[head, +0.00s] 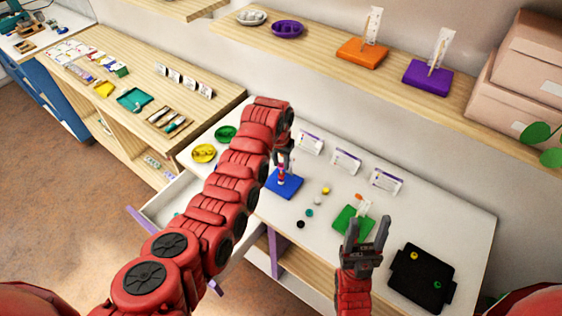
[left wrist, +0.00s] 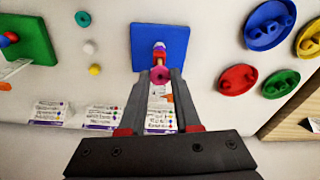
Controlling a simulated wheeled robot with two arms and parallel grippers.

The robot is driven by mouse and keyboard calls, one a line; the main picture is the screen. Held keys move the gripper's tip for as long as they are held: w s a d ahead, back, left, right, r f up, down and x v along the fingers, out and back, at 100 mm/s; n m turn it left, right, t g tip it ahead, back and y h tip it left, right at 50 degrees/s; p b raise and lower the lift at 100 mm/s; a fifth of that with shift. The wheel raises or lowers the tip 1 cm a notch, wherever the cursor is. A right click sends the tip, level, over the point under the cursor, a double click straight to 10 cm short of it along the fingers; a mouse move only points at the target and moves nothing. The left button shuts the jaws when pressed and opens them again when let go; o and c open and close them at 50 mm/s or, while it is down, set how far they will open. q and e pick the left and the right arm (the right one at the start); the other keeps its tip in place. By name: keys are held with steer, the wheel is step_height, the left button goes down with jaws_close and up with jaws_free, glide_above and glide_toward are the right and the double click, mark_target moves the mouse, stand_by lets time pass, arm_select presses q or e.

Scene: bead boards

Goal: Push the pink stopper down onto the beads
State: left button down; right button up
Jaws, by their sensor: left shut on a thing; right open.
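The blue board (head: 291,187) lies on the white table with an upright post that carries a few beads (head: 282,178). The board (left wrist: 175,47) and the stacked beads (left wrist: 159,54) also show in the left wrist view. My left gripper (head: 283,157) is above the board, shut on the pink stopper (left wrist: 159,75) at the top of the post. The stopper is end-on in the wrist view, so any gap to the beads cannot be told. My right gripper (head: 367,222) is open and empty, near the green board (head: 345,226).
Loose beads lie between the boards: yellow (head: 326,190), white (head: 318,199), teal (head: 309,213) and black (head: 300,224). A black tray (head: 420,290) is at the right. Cards (head: 346,160) stand along the back. Coloured dishes (left wrist: 269,24) lie beside the blue board.

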mark_target(281, 168)
arm_select(q)
steer(key=shift+f, duration=0.15)
steer(key=shift+f+b, duration=0.35)
steer(key=shift+b, duration=0.15)
stand_by(0.4)
steer(key=shift+f, duration=0.1)
steer(key=shift+f+b, duration=0.75)
steer(key=shift+f, duration=0.25)
steer(key=c, duration=0.5)
jaws_free()
steer(key=shift+c, duration=0.2)
